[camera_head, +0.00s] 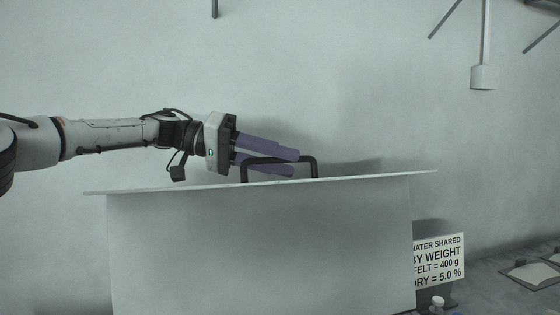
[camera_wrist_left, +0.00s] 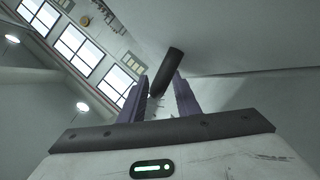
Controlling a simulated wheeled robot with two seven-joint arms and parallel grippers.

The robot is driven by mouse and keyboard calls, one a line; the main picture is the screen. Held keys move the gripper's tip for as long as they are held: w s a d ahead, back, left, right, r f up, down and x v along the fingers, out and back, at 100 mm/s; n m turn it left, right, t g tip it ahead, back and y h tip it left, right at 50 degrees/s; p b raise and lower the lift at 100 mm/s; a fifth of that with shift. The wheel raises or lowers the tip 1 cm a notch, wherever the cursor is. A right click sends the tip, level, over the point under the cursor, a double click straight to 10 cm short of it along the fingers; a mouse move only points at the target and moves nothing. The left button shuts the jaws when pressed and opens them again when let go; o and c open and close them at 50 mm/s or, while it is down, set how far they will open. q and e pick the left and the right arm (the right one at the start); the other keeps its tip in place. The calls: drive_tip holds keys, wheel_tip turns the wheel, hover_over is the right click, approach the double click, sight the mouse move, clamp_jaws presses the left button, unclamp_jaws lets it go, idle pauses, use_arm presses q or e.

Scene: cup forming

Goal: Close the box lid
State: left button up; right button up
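A large pale panel with a thin overhanging top edge, seemingly the box and its lid (camera_head: 260,245), fills the lower middle of the head view. A black bar handle (camera_head: 316,168) rises above its top edge. My left gripper (camera_head: 295,164) reaches in from the left with its purple fingers at the handle. In the left wrist view the dark handle bar (camera_wrist_left: 172,62) runs between the two fingers of my left gripper (camera_wrist_left: 161,78). The fingers are apart and there seems to be space beside the bar. The box's inside is hidden. My right gripper is not in view.
A printed sign (camera_head: 438,262) stands right of the panel, partly covered by it. A small white knob-like object (camera_head: 438,303) sits in front of it. Flat pads (camera_head: 535,275) lie on the grey surface at the far right.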

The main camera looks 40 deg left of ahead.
use_arm(q)
drive_tip(key=shift+c, duration=0.5)
clamp_jaws()
drive_tip(key=shift+d, duration=0.1)
